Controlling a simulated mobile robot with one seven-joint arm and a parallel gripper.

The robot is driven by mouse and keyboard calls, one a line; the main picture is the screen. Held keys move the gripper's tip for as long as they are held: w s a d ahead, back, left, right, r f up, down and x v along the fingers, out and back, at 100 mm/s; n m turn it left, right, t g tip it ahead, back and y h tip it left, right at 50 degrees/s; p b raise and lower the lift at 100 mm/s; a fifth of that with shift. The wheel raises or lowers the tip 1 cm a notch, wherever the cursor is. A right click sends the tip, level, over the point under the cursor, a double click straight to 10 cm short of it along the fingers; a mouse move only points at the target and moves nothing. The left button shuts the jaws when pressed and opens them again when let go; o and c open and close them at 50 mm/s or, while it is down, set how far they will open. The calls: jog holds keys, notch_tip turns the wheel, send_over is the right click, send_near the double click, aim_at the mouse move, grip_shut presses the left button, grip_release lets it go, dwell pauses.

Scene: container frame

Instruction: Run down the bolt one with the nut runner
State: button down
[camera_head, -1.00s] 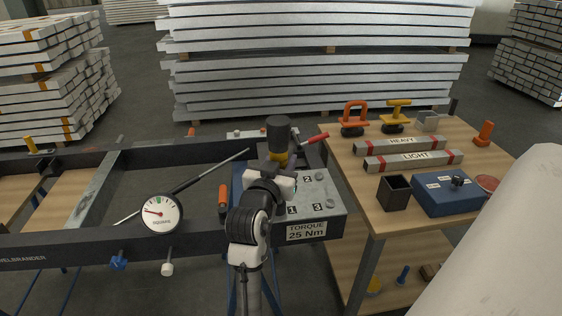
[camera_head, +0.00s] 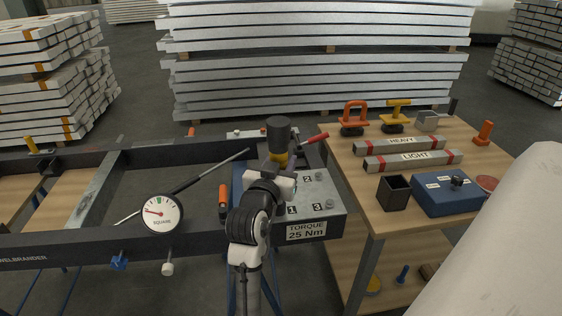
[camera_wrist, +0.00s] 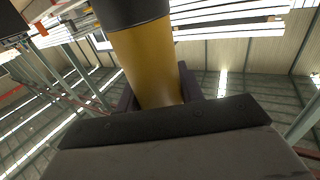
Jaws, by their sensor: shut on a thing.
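The nut runner is a yellow cylinder with a black upper end (camera_head: 278,130), standing about upright over the grey torque plate (camera_head: 312,190). My gripper (camera_head: 276,174) is shut on its yellow body, which also fills the upper middle of the wrist view (camera_wrist: 148,66), between the two dark fingers. The plate carries the numbers 1, 2 and 3. Bolt two (camera_head: 319,176) and bolt three (camera_head: 329,203) show as grey heads. Bolt one, beside the number 1, is hidden behind my arm and gripper. I cannot tell whether the nut runner's lower end touches it.
The dark frame (camera_head: 60,250) spans the left, with a round dial gauge (camera_head: 161,213) on its front rail. An orange-handled tool (camera_head: 223,199) is left of the plate, a red-handled one (camera_head: 314,138) behind. The right bench (camera_head: 375,215) holds bars, a black bin and a blue box.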

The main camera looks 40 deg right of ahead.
dwell(0.4)
jog(key=shift+r+p, duration=2.2)
jog(key=shift+r, duration=0.45)
